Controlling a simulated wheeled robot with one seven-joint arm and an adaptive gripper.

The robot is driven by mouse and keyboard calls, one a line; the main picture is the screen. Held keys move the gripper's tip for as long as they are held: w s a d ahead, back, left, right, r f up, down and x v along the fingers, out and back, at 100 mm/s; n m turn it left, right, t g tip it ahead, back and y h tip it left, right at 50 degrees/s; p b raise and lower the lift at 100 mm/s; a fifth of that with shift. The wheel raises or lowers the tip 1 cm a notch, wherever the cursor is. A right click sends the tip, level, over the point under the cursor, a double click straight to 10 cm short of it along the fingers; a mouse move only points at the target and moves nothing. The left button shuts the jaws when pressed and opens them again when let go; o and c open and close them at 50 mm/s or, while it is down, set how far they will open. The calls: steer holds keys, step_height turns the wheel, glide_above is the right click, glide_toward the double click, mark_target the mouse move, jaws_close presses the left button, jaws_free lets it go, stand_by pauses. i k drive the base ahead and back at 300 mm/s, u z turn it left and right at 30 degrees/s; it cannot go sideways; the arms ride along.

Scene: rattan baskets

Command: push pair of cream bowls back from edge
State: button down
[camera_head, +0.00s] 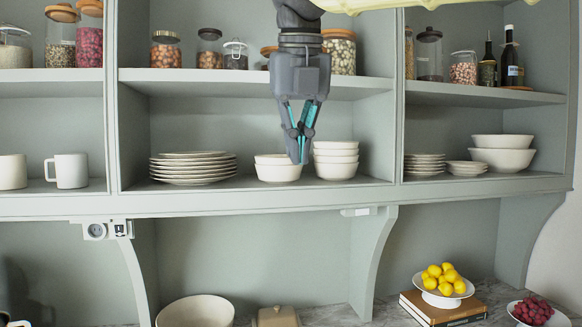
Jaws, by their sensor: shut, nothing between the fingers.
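A pair of stacked cream bowls (278,173) sits on the middle shelf, near its front edge. My gripper (301,160) points down, shut and empty, with its fingertips in front of or against the right side of these bowls. I cannot tell whether it touches them. The fingers hide a little of the bowls' right side.
A taller stack of small bowls (336,170) stands close on the right. A stack of plates (193,168) stands on the left. The shelf above (200,84) holds several jars. Larger bowls (502,160) stand in the right compartment, beyond a divider.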

mark_target(270, 169)
steer(key=i, duration=0.95)
steer(key=u, duration=0.05)
